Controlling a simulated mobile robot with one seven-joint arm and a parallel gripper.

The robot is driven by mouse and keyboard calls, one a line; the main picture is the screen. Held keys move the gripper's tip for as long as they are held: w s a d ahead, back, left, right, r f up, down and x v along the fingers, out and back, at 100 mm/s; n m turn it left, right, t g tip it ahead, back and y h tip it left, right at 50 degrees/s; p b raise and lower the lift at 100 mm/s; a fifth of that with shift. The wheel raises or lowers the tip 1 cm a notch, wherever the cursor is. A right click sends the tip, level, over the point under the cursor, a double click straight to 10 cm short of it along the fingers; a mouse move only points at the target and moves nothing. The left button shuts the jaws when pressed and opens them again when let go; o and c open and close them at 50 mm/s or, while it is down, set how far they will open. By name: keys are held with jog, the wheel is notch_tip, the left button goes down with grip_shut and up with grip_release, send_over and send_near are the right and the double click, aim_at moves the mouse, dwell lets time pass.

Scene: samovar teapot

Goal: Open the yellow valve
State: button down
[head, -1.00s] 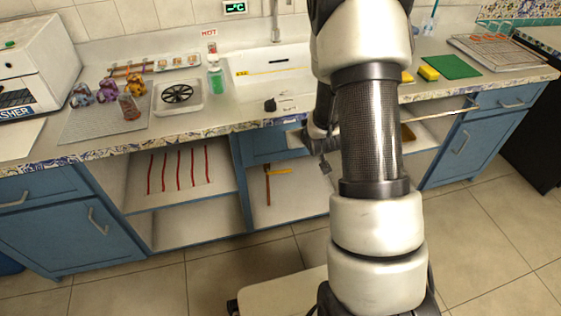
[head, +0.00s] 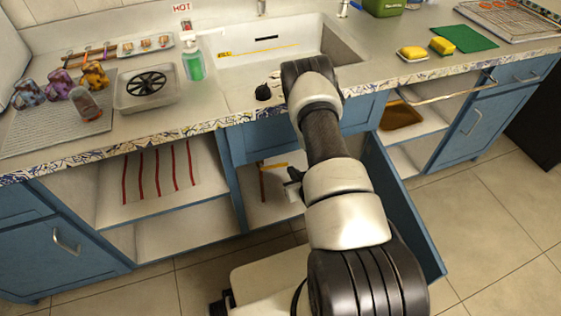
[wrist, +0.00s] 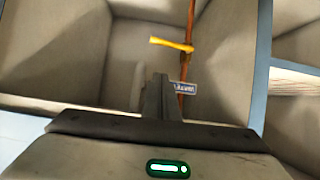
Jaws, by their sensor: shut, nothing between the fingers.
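The yellow valve handle (wrist: 170,44) is a short lever lying crosswise on an upright copper-coloured pipe (wrist: 183,72) inside the cabinet. In the head view the yellow handle (head: 275,165) shows in the open compartment under the sink, beside my gripper (head: 292,182). In the wrist view my gripper (wrist: 159,80) is shut and empty. Its tips are just below the handle in the picture, near the pipe and apart from the handle. A small blue-and-white tag (wrist: 183,88) shows by the pipe, partly covered by the fingers.
An open blue cabinet door (head: 405,210) stands to the right of my arm. A blue cabinet edge (wrist: 262,60) is at the right of the wrist view. The sink (head: 270,60) is above. Shelves with red strips (head: 158,172) are at the left.

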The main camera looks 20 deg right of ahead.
jog(key=shift+s, duration=0.1)
jog(key=s+f+b+x, duration=0.1)
jog(key=b+x, duration=0.3)
jog(key=x, duration=0.9)
jog(key=shift+s+f, duration=0.2)
jog(key=shift+f, duration=0.45)
jog(key=shift+f, duration=0.1)
